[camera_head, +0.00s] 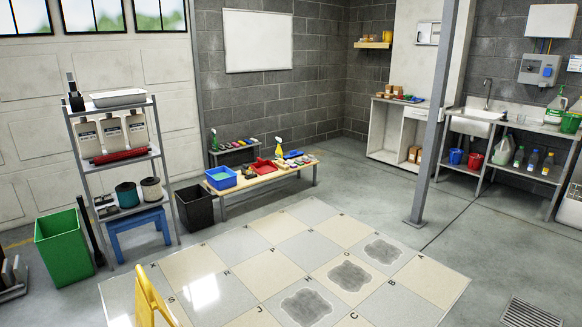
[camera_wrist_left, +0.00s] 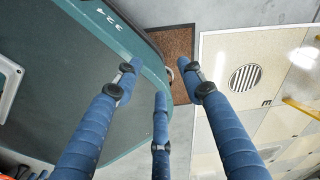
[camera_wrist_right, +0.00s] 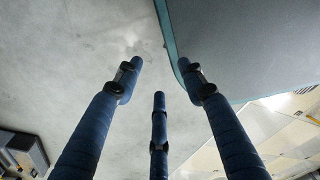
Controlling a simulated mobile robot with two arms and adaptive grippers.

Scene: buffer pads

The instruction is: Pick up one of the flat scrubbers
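Several small coloured pads or brushes lie on the low wooden bench (camera_head: 263,180) in the head view; which are flat scrubbers is too small to tell. Some lie at its right end (camera_head: 296,161), beside a red tray (camera_head: 262,166). A row of small coloured items (camera_head: 237,144) sits on a low rack behind the bench. Neither gripper shows in the head view. My left gripper (camera_wrist_left: 162,78) is open and empty, its three blue fingers spread above the floor. My right gripper (camera_wrist_right: 160,76) is also open and empty above grey floor. No pads show in the wrist views.
A blue tray (camera_head: 221,178) is on the bench's left end. A black bin (camera_head: 195,207), metal shelf (camera_head: 117,158) and green bin (camera_head: 64,247) stand left. A yellow object (camera_head: 150,297) stands in front; a post (camera_head: 434,120) stands right.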

